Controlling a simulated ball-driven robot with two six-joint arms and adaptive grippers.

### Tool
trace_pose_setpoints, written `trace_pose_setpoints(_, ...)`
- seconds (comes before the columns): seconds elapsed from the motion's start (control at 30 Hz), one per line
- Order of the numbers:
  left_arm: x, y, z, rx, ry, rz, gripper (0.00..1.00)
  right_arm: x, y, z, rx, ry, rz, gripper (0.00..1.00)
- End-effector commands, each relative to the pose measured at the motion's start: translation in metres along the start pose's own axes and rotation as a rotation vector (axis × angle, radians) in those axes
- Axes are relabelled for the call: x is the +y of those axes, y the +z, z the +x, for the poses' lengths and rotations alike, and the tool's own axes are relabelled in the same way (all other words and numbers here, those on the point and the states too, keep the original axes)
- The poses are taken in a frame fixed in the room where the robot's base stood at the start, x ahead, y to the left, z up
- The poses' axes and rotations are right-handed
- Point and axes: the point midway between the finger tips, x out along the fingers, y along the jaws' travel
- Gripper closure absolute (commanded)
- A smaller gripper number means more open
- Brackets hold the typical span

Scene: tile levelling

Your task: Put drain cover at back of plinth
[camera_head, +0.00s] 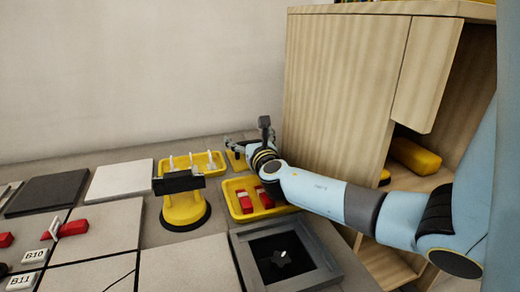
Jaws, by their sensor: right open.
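My right gripper (239,147) is open at the back of the work surface, by the wall and the wooden cabinet, and its fingers point away from me. A grey square frame (322,276) with a dark recess lies at the front right; a small dark piece with light glints sits in it. I cannot tell whether this frame or anything in it is the drain cover. No part is clearly recognisable as the plinth. What lies between the right fingers is too small to tell. My left gripper is not in view.
A yellow-based suction lifter (185,211) with a dark top stands mid-surface. Yellow trays (237,210) hold red pieces and pale pieces. Black, white and grey tiles (118,222) with red wedges cover the left. A wooden cabinet (340,85) rises at right.

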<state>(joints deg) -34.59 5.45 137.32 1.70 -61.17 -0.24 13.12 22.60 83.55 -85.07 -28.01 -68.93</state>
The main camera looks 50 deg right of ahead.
Motion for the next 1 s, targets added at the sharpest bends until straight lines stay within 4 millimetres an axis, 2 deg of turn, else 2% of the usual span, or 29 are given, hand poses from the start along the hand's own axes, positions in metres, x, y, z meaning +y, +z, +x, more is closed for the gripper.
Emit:
trace_pose_setpoints(0.03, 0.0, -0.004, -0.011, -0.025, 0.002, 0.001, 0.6, 0.0, 0.002, -0.014, 0.003, 0.0, 0.001, 0.0)
trace_pose_setpoints(0.13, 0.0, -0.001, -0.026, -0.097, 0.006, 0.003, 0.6, 0.0, 0.004, -0.04, -0.001, 0.0, 0.001, 0.0)
trace_pose_setpoints(0.23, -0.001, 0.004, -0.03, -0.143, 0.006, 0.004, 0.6, 0.0, 0.006, -0.065, -0.005, -0.001, 0.0, 0.0)
trace_pose_setpoints(0.43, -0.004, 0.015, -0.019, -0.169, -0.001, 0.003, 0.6, 0.0, 0.005, -0.102, -0.008, -0.001, -0.002, 0.0)
trace_pose_setpoints(0.63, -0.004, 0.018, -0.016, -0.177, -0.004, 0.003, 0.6, 0.0, 0.005, -0.117, -0.01, 0.0, -0.004, 0.0)
trace_pose_setpoints(1.0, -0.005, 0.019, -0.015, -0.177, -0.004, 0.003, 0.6, 0.0, 0.005, -0.118, -0.011, 0.0, -0.004, 0.0)
